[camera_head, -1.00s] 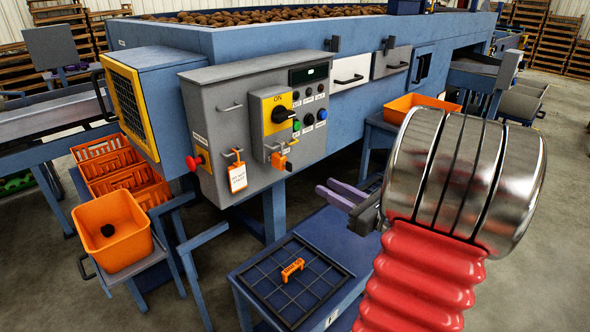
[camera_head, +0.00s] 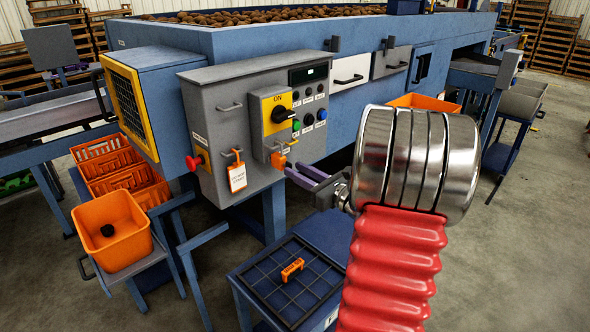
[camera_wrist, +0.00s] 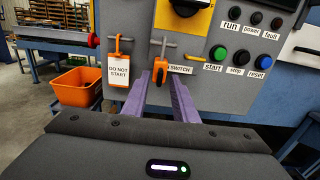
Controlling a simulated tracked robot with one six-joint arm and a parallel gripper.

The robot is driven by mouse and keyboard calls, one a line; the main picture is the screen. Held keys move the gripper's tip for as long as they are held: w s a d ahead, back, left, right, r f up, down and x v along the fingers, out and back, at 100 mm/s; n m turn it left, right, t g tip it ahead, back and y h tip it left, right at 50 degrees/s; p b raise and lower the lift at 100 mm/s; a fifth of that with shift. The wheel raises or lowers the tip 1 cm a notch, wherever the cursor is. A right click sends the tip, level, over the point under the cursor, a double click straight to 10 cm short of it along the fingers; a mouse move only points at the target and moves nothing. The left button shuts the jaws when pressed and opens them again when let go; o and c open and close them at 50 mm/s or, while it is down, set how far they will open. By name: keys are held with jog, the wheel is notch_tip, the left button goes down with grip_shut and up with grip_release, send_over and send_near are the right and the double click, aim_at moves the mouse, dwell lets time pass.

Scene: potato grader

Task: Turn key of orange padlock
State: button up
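The orange padlock (camera_head: 279,160) hangs at the lower edge of the grey control panel, below the yellow rotary switch plate (camera_head: 268,104). In the wrist view the padlock (camera_wrist: 161,76) hangs on a grey hasp bar, lined up between my purple fingertips. Its key cannot be made out. My gripper (camera_head: 302,174) is open, its tips just right of and slightly below the padlock in the head view. In the wrist view my gripper (camera_wrist: 161,82) shows a gap between the fingers. I cannot tell whether the tips touch the padlock.
An orange hanger with a white "DO NOT START" tag (camera_wrist: 118,73) hangs left of the padlock. Start, stop and reset buttons (camera_wrist: 238,54) sit at right. A red knob (camera_head: 193,163) projects at the panel's left. An orange clip (camera_head: 292,269) lies on the black gridded tray (camera_head: 262,262) below.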

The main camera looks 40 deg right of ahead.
jog(key=shift+w, duration=1)
jog(key=shift+c, duration=0.6)
grip_shut()
